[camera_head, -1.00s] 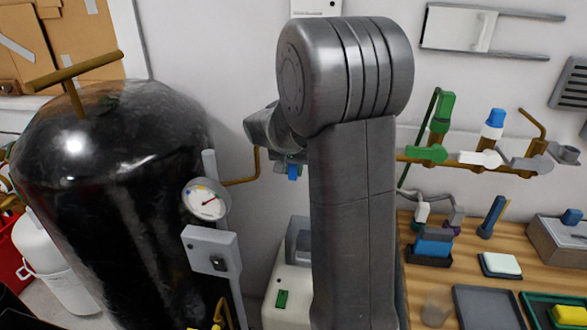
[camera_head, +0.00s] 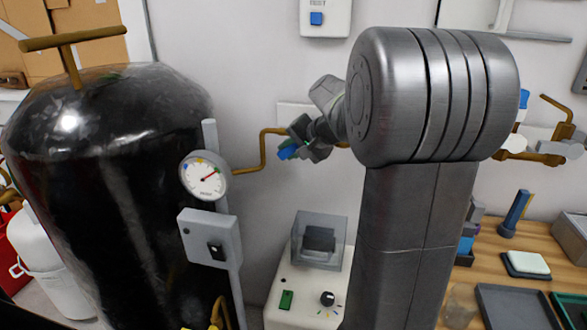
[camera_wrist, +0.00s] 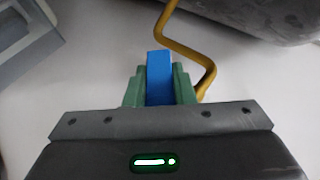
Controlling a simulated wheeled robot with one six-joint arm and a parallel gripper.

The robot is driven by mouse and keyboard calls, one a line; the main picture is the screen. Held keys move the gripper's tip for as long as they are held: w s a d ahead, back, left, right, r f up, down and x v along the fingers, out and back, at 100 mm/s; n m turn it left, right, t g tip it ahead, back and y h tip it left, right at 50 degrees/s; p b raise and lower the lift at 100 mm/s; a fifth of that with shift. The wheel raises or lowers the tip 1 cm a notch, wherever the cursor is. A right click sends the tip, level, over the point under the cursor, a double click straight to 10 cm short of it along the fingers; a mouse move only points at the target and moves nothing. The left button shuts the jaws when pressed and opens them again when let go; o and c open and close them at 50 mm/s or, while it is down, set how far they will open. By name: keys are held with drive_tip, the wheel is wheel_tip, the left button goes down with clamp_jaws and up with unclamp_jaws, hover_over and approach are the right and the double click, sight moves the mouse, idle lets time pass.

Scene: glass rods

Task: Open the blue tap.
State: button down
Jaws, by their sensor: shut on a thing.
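The blue tap handle (camera_head: 287,153) is a small flat blue lever at the end of a brass pipe, which bends out along the wall from the black tank. My gripper (camera_head: 300,148) is at this handle in the head view. In the wrist view the blue handle (camera_wrist: 159,70) stands between the two green fingers of my gripper (camera_wrist: 160,80), which are closed on its sides. The lever points to the lower left in the head view. The tap's body is mostly hidden behind my gripper.
The black tank (camera_head: 115,190) stands at left, with a round gauge (camera_head: 204,176) and a grey switch box (camera_head: 210,240) beside it. A white machine (camera_head: 300,290) stands below my gripper. A wooden bench (camera_head: 500,270) with trays is at right. The brass pipe (camera_wrist: 190,50) passes close to my fingers.

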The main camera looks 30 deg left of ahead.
drive_tip(key=y+b, duration=0.1)
drive_tip(key=b, duration=0.1)
drive_tip(key=y+b, duration=0.1)
drive_tip(key=b, duration=0.2)
drive_tip(key=m+y+b, duration=0.1)
drive_tip(key=y+b, duration=0.1)
drive_tip(key=b, duration=0.1)
drive_tip(key=shift+a+r, duration=0.1)
drive_tip(key=shift+a, duration=0.15)
drive_tip(key=y+b, duration=0.1)
drive_tip(key=r+y+b, duration=0.1)
drive_tip(key=b, duration=0.1)
drive_tip(key=shift+s+a+m+b, duration=0.1)
drive_tip(key=shift+m+b, duration=0.2)
drive_tip(key=shift+m, duration=0.1)
drive_tip(key=shift+a+r+m+y+b, duration=0.1)
drive_tip(key=shift+r+m+y+b, duration=0.35)
drive_tip(key=shift+y+b, duration=0.75)
drive_tip(key=shift+r, duration=0.2)
drive_tip(key=c, duration=1.2)
unclamp_jaws()
drive_tip(key=s+d+p, duration=0.1)
drive_tip(key=s+d, duration=0.1)
drive_tip(key=d, duration=1.1)
drive_tip(key=shift+d+f, duration=0.15)
drive_tip(key=shift+d, duration=0.2)
drive_tip(key=shift+s, duration=0.1)
